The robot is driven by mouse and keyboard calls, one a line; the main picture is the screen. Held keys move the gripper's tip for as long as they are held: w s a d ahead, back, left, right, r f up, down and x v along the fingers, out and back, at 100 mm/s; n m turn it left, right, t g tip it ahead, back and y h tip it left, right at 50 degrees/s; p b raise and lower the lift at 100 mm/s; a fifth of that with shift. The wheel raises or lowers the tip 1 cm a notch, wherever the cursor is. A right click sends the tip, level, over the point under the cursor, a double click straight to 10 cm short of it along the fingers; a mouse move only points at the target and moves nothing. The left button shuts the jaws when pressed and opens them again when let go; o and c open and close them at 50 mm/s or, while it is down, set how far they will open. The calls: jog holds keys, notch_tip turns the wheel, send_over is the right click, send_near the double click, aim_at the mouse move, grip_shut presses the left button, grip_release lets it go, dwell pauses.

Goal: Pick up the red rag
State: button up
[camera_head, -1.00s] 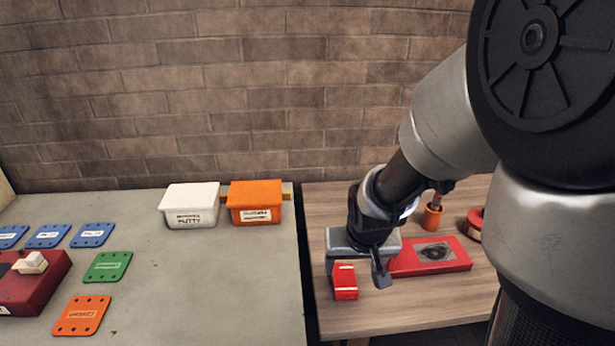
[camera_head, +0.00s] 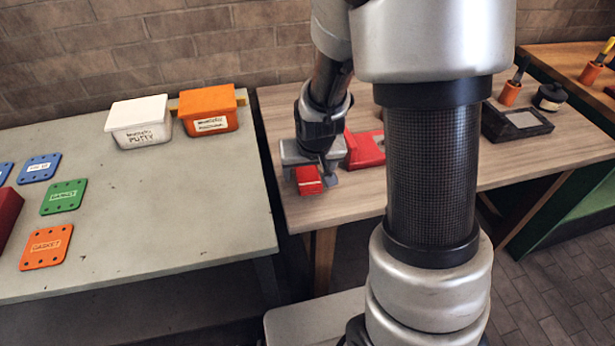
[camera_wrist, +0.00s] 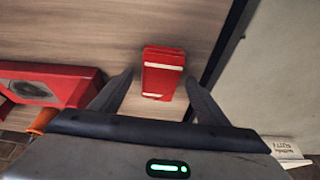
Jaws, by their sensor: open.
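The red rag (camera_head: 308,181) is a small folded block with pale stripes, lying on the wooden tabletop near its left edge. It also shows in the wrist view (camera_wrist: 163,73), between the two fingers in the picture. My gripper (camera_head: 313,170) is over the rag with its fingers pointing down, and part of the rag is hidden by it in the head view. In the wrist view my gripper (camera_wrist: 160,80) is open, with one finger on each side of the rag and a gap to each. I cannot tell the exact height above it.
A red tray-like block with a dark patch (camera_wrist: 60,82) lies beside the rag. A grey table (camera_head: 200,215) adjoins on the left, with a white tub (camera_head: 140,122) and an orange tub (camera_head: 209,110). A dark tray (camera_head: 517,122) sits farther right.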

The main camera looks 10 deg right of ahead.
jog(key=shift+f+b, duration=0.25)
jog(key=shift+b, duration=0.05)
jog(key=shift+c, duration=0.5)
jog(key=c, duration=1)
